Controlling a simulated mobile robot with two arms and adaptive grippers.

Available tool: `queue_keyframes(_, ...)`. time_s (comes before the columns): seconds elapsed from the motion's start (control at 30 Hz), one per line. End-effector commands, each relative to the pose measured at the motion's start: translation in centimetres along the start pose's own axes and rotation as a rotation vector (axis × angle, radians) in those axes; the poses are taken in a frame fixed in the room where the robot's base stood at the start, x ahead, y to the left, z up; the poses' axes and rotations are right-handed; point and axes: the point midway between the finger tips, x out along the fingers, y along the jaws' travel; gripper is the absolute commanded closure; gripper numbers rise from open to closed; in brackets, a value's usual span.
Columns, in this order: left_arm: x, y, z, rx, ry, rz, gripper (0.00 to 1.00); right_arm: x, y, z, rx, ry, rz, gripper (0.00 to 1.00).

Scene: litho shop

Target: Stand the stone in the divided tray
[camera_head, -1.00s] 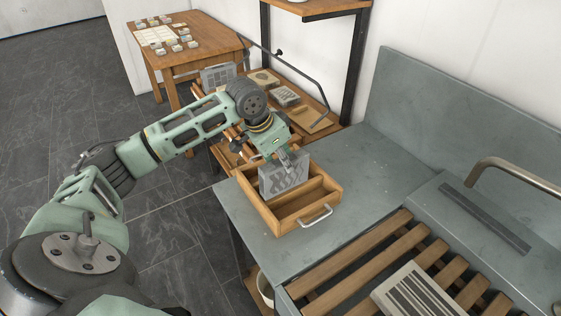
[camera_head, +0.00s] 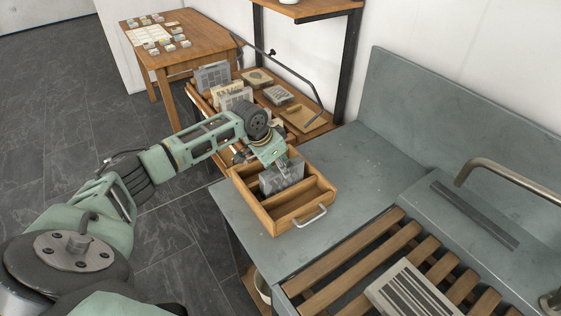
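The stone (camera_head: 283,181), a grey slab with a dark pattern on its face, stands upright in the wooden divided tray (camera_head: 318,203). It is in the rear compartment, behind the divider, with its lower part hidden by the divider. My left gripper (camera_head: 284,170) reaches down from behind and is shut on the stone's top edge. Whether the stone touches the tray floor cannot be seen. My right gripper is not in view.
The tray sits on a grey counter (camera_head: 355,170) with free room to its right. A striped slab (camera_head: 413,292) lies on wooden slats (camera_head: 345,268) in front. A curved metal pipe (camera_head: 505,170) rises at right. A wooden shelf (camera_head: 322,128) holding several slabs stands behind.

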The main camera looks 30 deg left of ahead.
Motion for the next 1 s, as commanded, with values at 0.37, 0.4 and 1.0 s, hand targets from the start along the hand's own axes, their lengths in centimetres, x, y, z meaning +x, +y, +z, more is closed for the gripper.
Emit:
queue_keyframes(0.37, 0.1, 0.1, 0.0, 0.000, -0.001, 0.002, 0.54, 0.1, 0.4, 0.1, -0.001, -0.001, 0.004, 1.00)
queue_keyframes(0.4, 0.0, 0.1, 0.0, 0.000, -0.001, 0.001, 0.54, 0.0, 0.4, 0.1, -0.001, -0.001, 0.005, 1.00)
queue_keyframes(1.0, -5.2, -0.1, 0.0, 0.002, 0.002, -0.001, 0.54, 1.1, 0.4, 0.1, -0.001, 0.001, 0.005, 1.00)
